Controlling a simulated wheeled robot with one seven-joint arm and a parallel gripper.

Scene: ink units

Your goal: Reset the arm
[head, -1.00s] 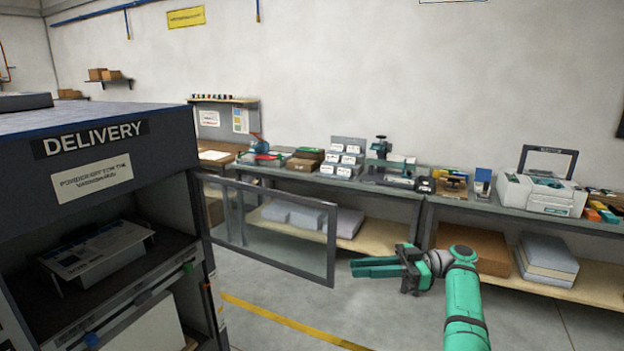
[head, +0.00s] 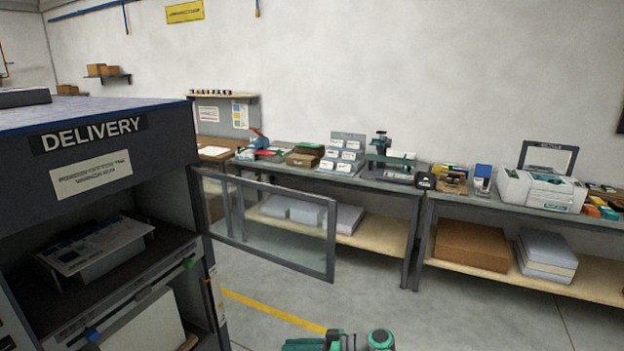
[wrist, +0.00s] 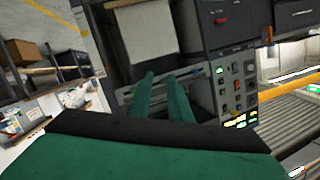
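My green gripper (head: 288,345) shows at the bottom edge of the head view, low in front of the delivery cabinet (head: 90,215), with most of my arm out of the picture. In the wrist view its two green fingers (wrist: 160,78) stand apart with a gap between them and nothing held. They point toward the dark cabinet front, apparently without touching it, though the distance is hard to judge.
The cabinet's glass door (head: 280,228) stands swung open to the right. Printed sheets (head: 95,245) lie inside the cabinet. A long bench (head: 390,187) with tools and a printer (head: 540,188) runs along the wall. The floor (head: 390,310) between is clear.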

